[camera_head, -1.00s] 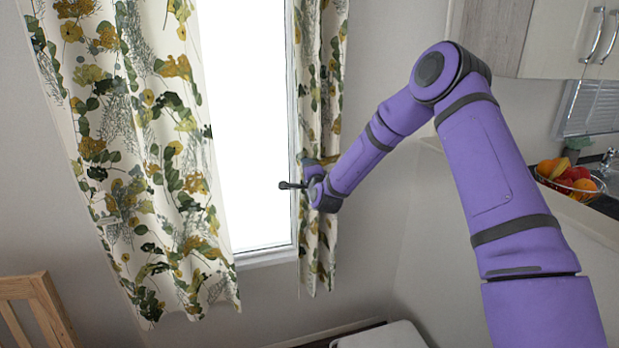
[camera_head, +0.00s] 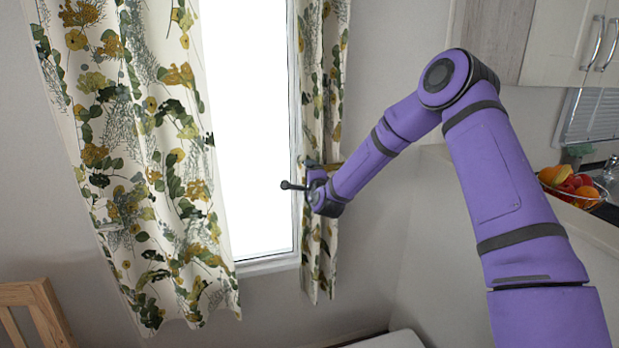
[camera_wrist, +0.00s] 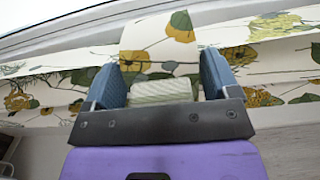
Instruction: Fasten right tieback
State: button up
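The right curtain (camera_head: 318,60), cream with green and ochre leaves, hangs at the window's right side. My gripper (camera_wrist: 162,72) is at this curtain, at about mid-height of the lower half in the head view. In the wrist view its two blue fingers stand apart, with patterned cloth beyond them. A pale greenish ribbed band (camera_wrist: 161,91), which looks like the tieback, lies between the fingers. I cannot tell whether the fingers press on it. In the head view my wrist partly hides the fingers, and the tieback's ends and fastening point cannot be made out.
The left curtain (camera_head: 135,150) hangs wide, with a small pale strip (camera_head: 108,228) at its left edge. The bright window (camera_head: 245,120) is between the curtains. A wooden chair or bed frame (camera_head: 38,300) is at lower left, and a fruit bowl (camera_head: 575,187) stands on the right counter.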

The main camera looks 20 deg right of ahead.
jog(key=s, duration=1)
jog(key=shift+s, duration=0.4)
jog(key=shift+r, duration=0.1)
jog(key=s+r+n+g+y, duration=0.1)
jog(key=s+r+n+g, duration=0.5)
jog(key=s+r+n, duration=0.7)
jog(key=s+d+r+n+g, duration=0.1)
jog(key=s+r+g, duration=0.1)
jog(key=s, duration=0.8)
jog(key=s+d+r+n+g, duration=0.2)
jog(key=s+r, duration=0.1)
jog(key=s, duration=0.8)
jog(key=s+d+r+n+g+h, duration=0.1)
jog(key=s+r+n+g, duration=0.1)
jog(key=s, duration=0.8)
jog(key=shift+s+d+r+g, duration=0.2)
jog(key=shift+s+d+g, duration=0.2)
